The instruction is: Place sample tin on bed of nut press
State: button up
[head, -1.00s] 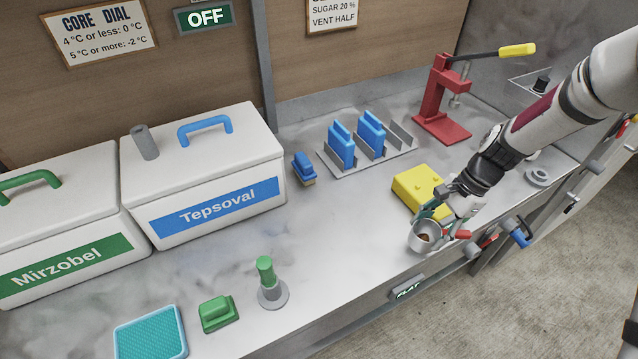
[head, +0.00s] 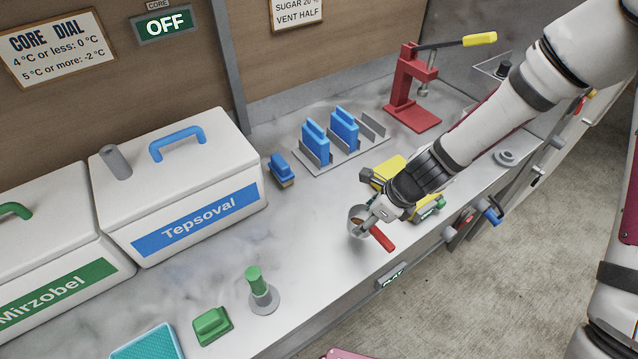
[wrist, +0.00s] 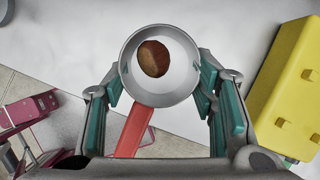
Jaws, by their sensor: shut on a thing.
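The sample tin (head: 354,228) is a small round grey metal cup with a brown nut-like lump inside. In the wrist view the tin (wrist: 127,72) sits between the teal finger pads, its open top facing the camera, and a red handle-like bar (wrist: 133,130) extends from it. My gripper (wrist: 160,84) is shut on the tin, near the front of the counter. My gripper (head: 368,214) partly hides the tin in the head view. The red nut press (head: 408,85) stands at the back right, its lever yellow-tipped. Its flat red bed (head: 414,119) looks bare.
A yellow block (head: 389,170) lies just behind my gripper, partly hidden by it. A grey rack with blue upright pieces (head: 316,145) and a blue brush (head: 282,170) stand further back. White crates (head: 205,180) fill the left.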

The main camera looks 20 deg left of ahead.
jog(key=w+a, duration=0.2)
jog(key=w, duration=0.1)
jog(key=w+a+f, duration=0.1)
jog(key=w+a, duration=0.2)
jog(key=w, duration=0.1)
jog(key=w+a, duration=0.3)
jog(key=w, duration=0.1)
jog(key=shift+w+a+f, duration=0.15)
jog(key=shift+w+a, duration=0.05)
jog(key=shift+w+a+f, duration=0.1)
jog(key=shift+w+a, duration=0.1)
jog(key=shift+s+d+f, duration=0.1)
jog(key=shift+f, duration=1.55)
jog(key=shift+f, duration=0.15)
jog(key=o, duration=1.2)
jog(key=v, duration=1.2)
